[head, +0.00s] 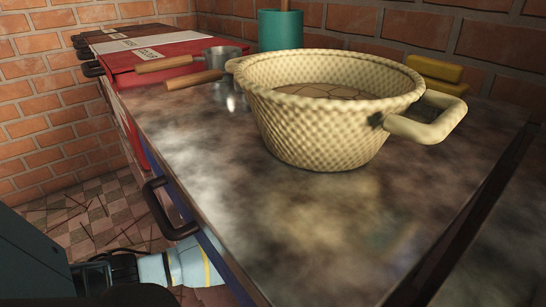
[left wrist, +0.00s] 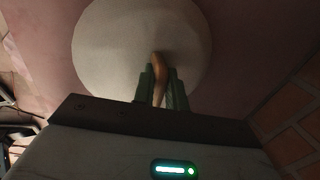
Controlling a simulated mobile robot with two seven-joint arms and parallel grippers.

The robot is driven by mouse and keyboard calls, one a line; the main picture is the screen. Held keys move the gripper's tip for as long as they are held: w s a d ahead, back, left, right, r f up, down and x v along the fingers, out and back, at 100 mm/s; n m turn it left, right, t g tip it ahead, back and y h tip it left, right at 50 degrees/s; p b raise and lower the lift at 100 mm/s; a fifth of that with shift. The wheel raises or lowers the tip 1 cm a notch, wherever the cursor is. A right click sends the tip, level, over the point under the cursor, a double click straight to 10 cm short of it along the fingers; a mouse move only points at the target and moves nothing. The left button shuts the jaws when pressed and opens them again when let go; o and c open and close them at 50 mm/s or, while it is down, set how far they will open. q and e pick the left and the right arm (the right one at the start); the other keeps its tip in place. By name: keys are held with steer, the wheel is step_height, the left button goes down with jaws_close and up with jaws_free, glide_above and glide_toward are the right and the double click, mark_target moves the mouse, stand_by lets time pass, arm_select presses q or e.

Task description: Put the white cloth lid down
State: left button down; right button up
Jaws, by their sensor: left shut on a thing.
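The white cloth lid (left wrist: 105,55) is a pale round disc with a short wooden handle (left wrist: 160,75). It shows in the left wrist view, at the top middle. My left gripper (left wrist: 161,88) has its green fingers shut on this handle, one on each side. A plain pinkish surface lies behind the lid; I cannot tell how far apart they are. I cannot make out the lid or the left gripper's fingers in the head view. My right gripper is in neither view.
A cream woven basket-like pot (head: 325,130) with handles stands on the dark mottled worktop (head: 280,220). Behind it are wooden-handled pans (head: 222,57), a teal container (head: 280,30) and yellow blocks (head: 436,72). The worktop's front is clear. Brick walls enclose it.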

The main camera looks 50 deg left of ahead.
arm_select(q)
steer(key=c, duration=1.6)
jaws_free()
steer(key=shift+f, duration=0.1)
steer(key=shift+o, duration=0.8)
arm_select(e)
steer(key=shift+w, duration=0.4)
